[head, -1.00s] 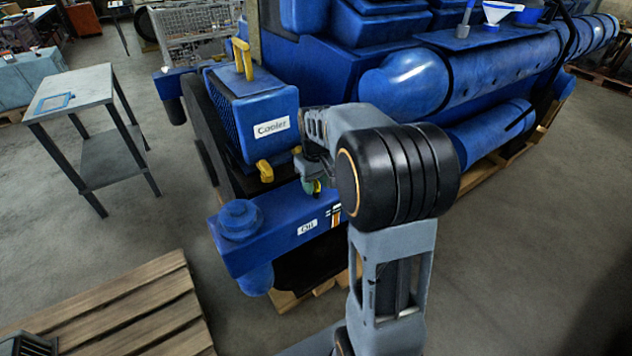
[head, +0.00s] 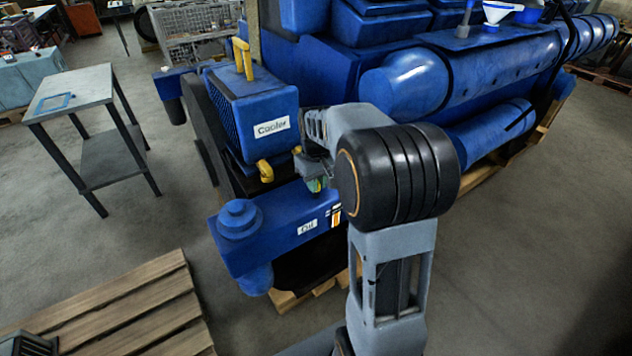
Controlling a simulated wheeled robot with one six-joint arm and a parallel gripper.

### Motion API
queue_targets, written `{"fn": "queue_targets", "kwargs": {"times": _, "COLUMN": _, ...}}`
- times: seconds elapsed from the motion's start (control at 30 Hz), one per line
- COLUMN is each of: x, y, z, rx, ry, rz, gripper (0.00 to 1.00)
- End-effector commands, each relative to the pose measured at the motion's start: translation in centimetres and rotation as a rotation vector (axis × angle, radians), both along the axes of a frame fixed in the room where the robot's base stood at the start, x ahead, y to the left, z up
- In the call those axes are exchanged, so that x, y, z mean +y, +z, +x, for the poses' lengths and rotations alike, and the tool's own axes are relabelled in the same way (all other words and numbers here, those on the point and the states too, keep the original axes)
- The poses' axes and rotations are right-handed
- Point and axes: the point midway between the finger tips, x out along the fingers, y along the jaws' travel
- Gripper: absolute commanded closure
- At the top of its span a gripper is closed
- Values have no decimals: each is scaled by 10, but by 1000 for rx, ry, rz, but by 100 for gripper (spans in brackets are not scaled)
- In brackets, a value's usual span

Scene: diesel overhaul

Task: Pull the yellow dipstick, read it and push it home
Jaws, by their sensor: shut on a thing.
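My gripper (head: 316,184) is at the front of the blue engine, just above the right part of the blue oil housing (head: 262,246) with its "Oil" label. It is shut on a small yellow piece between its fingers, which I take to be the yellow dipstick (head: 312,187). Only a bit of the yellow shows; the fingers hide the rest. I cannot tell how far the dipstick sits in its hole. A small marked plate (head: 335,216) with white and orange bands is on the housing beside the gripper.
The blue cooler box (head: 262,118) with a yellow handle stands behind and left of the gripper, close to it. A grey side table (head: 95,92) with a blue-framed item stands at the left. A wooden pallet (head: 120,312) lies at the lower left. Floor between them is clear.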

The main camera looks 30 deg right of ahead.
Motion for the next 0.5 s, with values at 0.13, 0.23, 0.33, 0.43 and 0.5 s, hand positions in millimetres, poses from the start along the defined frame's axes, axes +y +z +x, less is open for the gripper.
{"fn": "queue_targets", "kwargs": {"times": 0.13, "x": 0, "y": 24, "z": 0, "rx": -1, "ry": 0, "rz": 0, "gripper": 100}}
{"fn": "queue_targets", "kwargs": {"times": 0.23, "x": 0, "y": 54, "z": 1, "rx": -3, "ry": 0, "rz": -1, "gripper": 100}}
{"fn": "queue_targets", "kwargs": {"times": 0.33, "x": 0, "y": 78, "z": 0, "rx": -2, "ry": 0, "rz": -1, "gripper": 100}}
{"fn": "queue_targets", "kwargs": {"times": 0.43, "x": 0, "y": 96, "z": 0, "rx": -1, "ry": 0, "rz": 0, "gripper": 100}}
{"fn": "queue_targets", "kwargs": {"times": 0.5, "x": 0, "y": 104, "z": 0, "rx": -1, "ry": 0, "rz": 0, "gripper": 100}}
